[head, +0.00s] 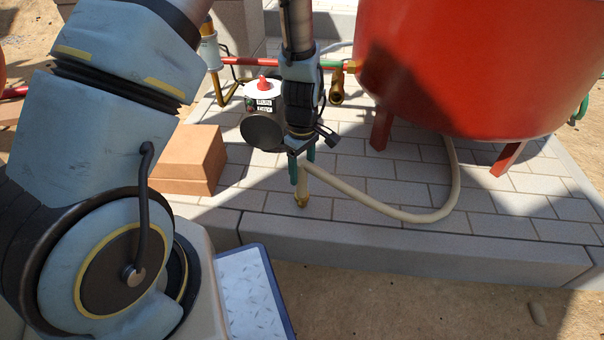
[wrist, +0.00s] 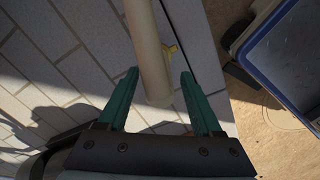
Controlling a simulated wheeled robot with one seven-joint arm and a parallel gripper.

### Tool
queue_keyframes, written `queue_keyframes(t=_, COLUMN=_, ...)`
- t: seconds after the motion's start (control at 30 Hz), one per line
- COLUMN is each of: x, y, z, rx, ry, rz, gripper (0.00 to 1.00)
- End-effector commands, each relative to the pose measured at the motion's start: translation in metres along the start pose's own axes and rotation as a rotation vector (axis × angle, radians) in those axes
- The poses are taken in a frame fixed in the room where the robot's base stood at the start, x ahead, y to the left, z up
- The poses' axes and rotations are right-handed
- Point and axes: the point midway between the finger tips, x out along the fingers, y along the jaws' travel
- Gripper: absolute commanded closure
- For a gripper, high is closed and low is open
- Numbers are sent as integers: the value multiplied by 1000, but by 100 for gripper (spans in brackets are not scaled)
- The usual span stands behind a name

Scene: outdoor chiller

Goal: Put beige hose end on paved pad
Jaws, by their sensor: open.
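The beige hose (head: 392,211) runs from under the red tank in a curve over the paved pad (head: 345,175). Its end, with a brass tip (head: 301,201), points down near the pad's front edge, below my gripper (head: 302,173). I cannot tell whether the tip touches the paving. In the wrist view, my gripper (wrist: 160,74) is open, with the hose (wrist: 148,50) passing between its two green fingers. The brass fitting (wrist: 172,50) shows beside the hose, partly hidden by it.
The red tank (head: 480,70) stands on legs at the back right. A brown block (head: 188,158) is on the left. A small white-capped device (head: 263,110) and red and green pipes stand behind my gripper. Open paving lies between the hose and the blocks.

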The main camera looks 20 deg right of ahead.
Motion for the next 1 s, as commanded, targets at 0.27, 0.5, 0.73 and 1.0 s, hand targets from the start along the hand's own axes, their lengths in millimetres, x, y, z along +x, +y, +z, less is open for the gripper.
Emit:
queue_keyframes(t=0.27, x=-63, y=1, z=0, rx=0, ry=2, rz=3, gripper=33)
queue_keyframes(t=0.5, x=-86, y=0, z=0, rx=0, ry=1, rz=0, gripper=33)
queue_keyframes(t=0.73, x=-90, y=-2, z=-3, rx=3, ry=1, rz=1, gripper=33)
queue_keyframes(t=1.0, x=-158, y=-65, z=-74, rx=165, ry=16, rz=52, gripper=33)
